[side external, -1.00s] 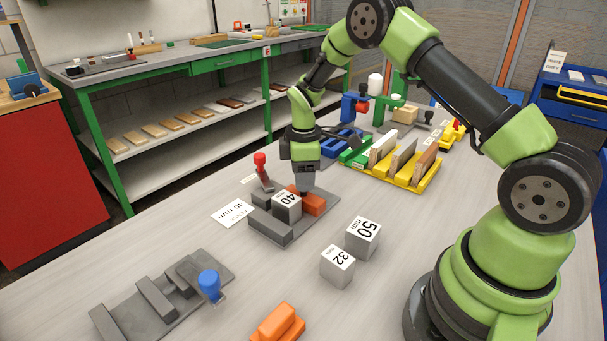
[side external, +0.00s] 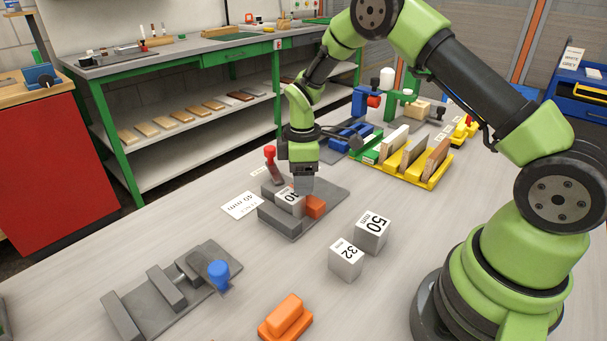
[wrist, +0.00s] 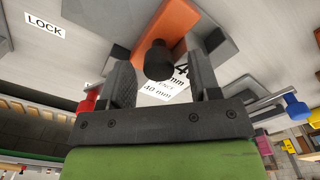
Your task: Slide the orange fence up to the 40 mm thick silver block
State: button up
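The orange fence (side external: 316,206) lies on a grey base plate (side external: 330,192) in the side view, right beside the silver block marked 40 (side external: 289,203). Whether they touch I cannot tell. The block is close to the plate's grey front bar (side external: 278,222). My gripper (side external: 303,188) is low over the fence and hides part of it and of the block. In the wrist view the fence (wrist: 176,32) carries a black knob (wrist: 159,62). My gripper (wrist: 161,70) has its fingers apart on both sides of the knob, with gaps showing.
Silver blocks marked 50 (side external: 371,232) and 32 (side external: 346,260) stand to the right of the plate. A red-handled clamp (side external: 271,160) is behind it. A second grey fixture with a blue knob (side external: 218,273) and an orange piece (side external: 286,317) lie in front.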

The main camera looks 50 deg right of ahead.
notch_tip(320, 180, up, 9)
jog(key=shift+r, duration=0.45)
dwell(0.3)
jog(key=s+a+r+m+t, duration=0.35)
jog(key=s+r+m, duration=0.25)
jog(key=s+r, duration=0.45)
jog(key=s+a+r+m+t+y, duration=0.1)
jog(key=s+a+r+m+t, duration=0.1)
jog(key=s, duration=0.4)
jog(key=s+a+r+m+t+y, duration=0.1)
jog(key=s+r+m, duration=0.1)
jog(key=s+m, duration=0.3)
jog(key=shift+s+a+t, duration=0.35)
jog(key=shift+s+a, duration=0.05)
jog(key=shift+s, duration=0.2)
